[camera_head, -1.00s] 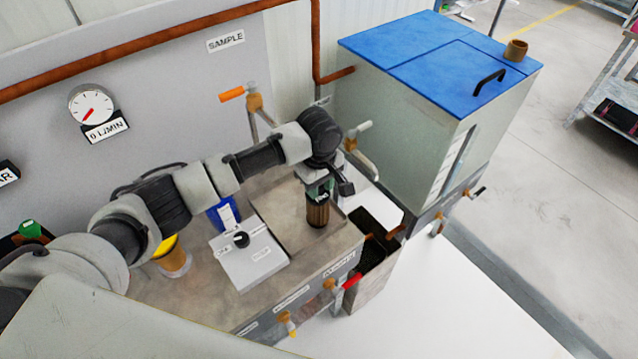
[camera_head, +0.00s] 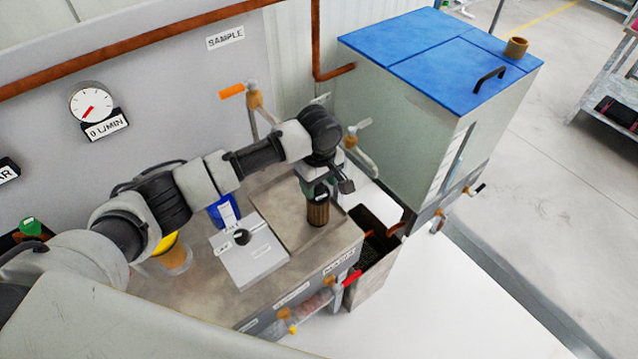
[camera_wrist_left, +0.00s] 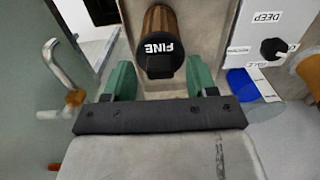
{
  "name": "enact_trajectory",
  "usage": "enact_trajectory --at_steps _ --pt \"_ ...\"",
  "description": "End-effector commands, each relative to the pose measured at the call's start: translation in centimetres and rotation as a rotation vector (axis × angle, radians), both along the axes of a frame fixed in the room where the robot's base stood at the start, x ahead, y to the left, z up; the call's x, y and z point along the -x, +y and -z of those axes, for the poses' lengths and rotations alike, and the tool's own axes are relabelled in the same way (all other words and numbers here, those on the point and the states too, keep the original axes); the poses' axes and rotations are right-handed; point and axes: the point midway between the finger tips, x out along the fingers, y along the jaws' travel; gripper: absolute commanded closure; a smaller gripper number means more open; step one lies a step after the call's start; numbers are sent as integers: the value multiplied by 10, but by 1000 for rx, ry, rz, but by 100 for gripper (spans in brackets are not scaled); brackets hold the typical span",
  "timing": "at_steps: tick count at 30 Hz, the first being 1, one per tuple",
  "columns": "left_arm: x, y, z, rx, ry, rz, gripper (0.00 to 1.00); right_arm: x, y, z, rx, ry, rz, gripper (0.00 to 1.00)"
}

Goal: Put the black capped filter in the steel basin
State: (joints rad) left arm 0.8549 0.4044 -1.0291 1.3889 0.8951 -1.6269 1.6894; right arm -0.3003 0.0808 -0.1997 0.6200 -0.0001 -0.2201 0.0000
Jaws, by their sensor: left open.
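The black capped filter has a brown pleated body (camera_head: 318,214) and stands upright on the steel basin's floor (camera_head: 275,205), near its right side. In the left wrist view its black cap (camera_wrist_left: 163,52) reads FINE. My left gripper (camera_head: 318,194) is over the filter's top, pointing down. In the left wrist view its green fingers (camera_wrist_left: 160,72) are apart, one on each side of the cap, with gaps showing. The gripper hides part of the cap in the head view. My right gripper is not in view.
A grey control box (camera_head: 250,252) with a black knob, a blue filter (camera_head: 222,212) and a yellow-topped brown filter (camera_head: 172,254) stand to the left. A dark open trough (camera_head: 375,245) and a blue-lidded tank (camera_head: 430,110) are to the right. Valves and pipes stand behind.

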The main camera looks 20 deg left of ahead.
Motion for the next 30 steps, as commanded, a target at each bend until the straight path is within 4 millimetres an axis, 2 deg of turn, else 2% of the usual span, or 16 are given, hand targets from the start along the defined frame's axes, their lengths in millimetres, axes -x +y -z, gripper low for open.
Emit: enact_trajectory --at_steps 12,15,21,30 --pt "-1 -1 -83 2 -5 0 43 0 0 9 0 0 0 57" --pt "-1 -1 -99 1 -3 0 43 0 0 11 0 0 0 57" --pt "0 -1 -114 1 1 0 43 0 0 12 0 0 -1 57" --pt "0 -1 -115 1 1 0 43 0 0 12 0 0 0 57"
